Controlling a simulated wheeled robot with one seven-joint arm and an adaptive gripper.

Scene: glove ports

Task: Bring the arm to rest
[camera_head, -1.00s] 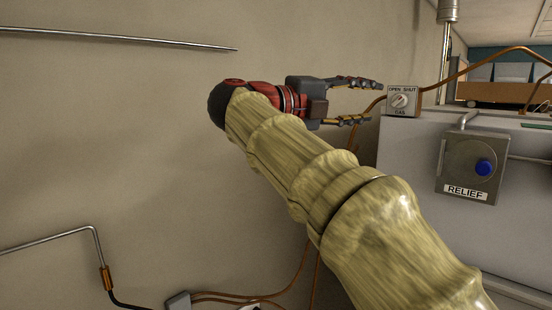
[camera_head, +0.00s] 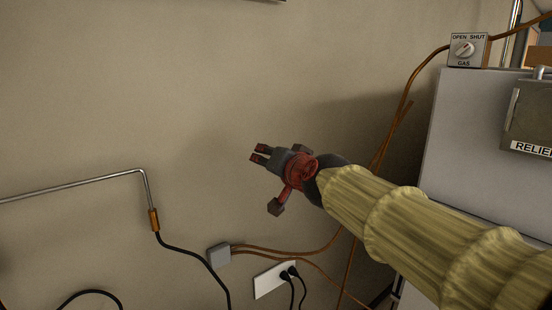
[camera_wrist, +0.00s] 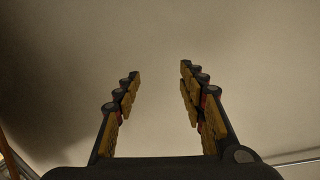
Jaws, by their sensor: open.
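My gripper (camera_head: 260,153) is at the middle of the head view, in front of the beige wall, its fingers pointing left. My arm reaches it from the lower right inside a pale yellow ribbed sleeve (camera_head: 410,220). In the wrist view my gripper (camera_wrist: 160,95) shows its two yellow-padded fingers apart. Nothing is between them but bare wall, and the gripper holds nothing.
A gas switch (camera_head: 463,50) and a grey cabinet (camera_head: 470,130) with a relief box (camera_head: 530,120) stand at the right. Copper pipes (camera_head: 400,115) run down the wall. A metal pipe (camera_head: 80,188), a junction box (camera_head: 219,254) and a socket (camera_head: 273,280) are lower left. The upper left wall is clear.

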